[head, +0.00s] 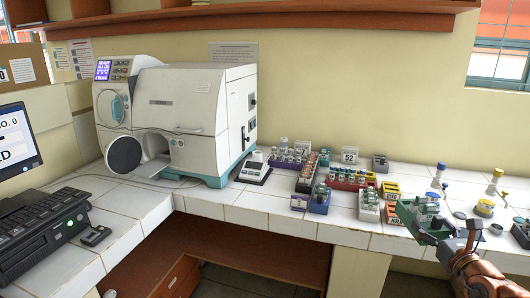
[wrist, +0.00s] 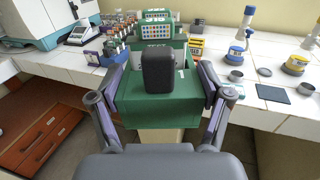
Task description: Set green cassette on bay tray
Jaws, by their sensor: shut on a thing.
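The green cassette (head: 409,211) is held in the air over the right part of the counter, beyond the front edge. In the wrist view the green cassette (wrist: 150,108) fills the middle, with a dark block on it and a panel of coloured dots at its far end. My gripper (wrist: 160,95) is shut on it, one finger at each side. In the head view my gripper (head: 440,236) is at the lower right and partly hidden. The white incubator (head: 185,105) stands at the left, its round door (head: 124,155) swung open.
Racks of vials (head: 320,198) and small boxes crowd the counter between incubator and cassette. Blue and yellow capped items (head: 485,207) stand at the right. A keyboard (head: 42,222) and monitor (head: 15,150) are at far left. The tiles before the incubator are mostly clear.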

